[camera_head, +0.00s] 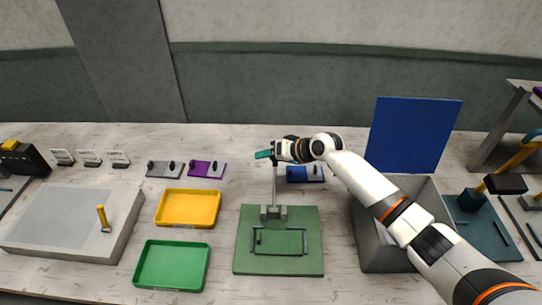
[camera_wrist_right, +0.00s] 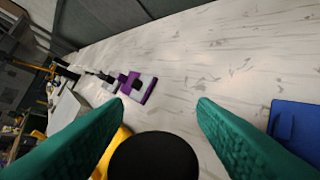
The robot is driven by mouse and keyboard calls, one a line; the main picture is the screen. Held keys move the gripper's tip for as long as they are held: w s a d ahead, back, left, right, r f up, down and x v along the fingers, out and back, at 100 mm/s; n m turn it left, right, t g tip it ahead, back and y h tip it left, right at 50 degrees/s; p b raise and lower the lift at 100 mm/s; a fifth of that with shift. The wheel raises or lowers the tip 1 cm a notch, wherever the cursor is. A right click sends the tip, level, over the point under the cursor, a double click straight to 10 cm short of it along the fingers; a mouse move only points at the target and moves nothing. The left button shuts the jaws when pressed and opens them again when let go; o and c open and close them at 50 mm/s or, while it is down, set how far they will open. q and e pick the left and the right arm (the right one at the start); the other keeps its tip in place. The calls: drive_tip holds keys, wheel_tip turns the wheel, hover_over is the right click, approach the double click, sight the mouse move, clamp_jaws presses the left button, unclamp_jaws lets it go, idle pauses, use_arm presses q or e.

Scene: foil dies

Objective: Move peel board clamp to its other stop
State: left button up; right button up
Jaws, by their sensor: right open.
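The peel board (camera_head: 298,265) is a green plate in the middle of the table, with a dark rectangular outline on it. A grey hinge block (camera_head: 273,213) sits at its back part. The clamp's thin grey lever (camera_head: 275,185) stands upright from the block; its top reaches my right gripper. My right gripper (camera_head: 264,154) has teal fingers and is open around the height of the lever top. In the right wrist view, a round black knob (camera_wrist_right: 152,157) shows low between the open fingers (camera_wrist_right: 160,105); whether they touch it, I cannot tell. My left gripper is not in view.
A yellow tray (camera_head: 188,208) and a green tray (camera_head: 172,266) lie left of the board. A grey bin (camera_head: 383,245) with a blue panel (camera_head: 415,135) behind it is at right. Purple (camera_head: 207,169) and blue (camera_head: 305,174) small fixtures stand behind. A grey box (camera_head: 60,225) is far left.

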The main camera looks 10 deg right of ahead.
drive_tip(key=b+v, duration=0.2)
drive_tip(key=v, duration=1)
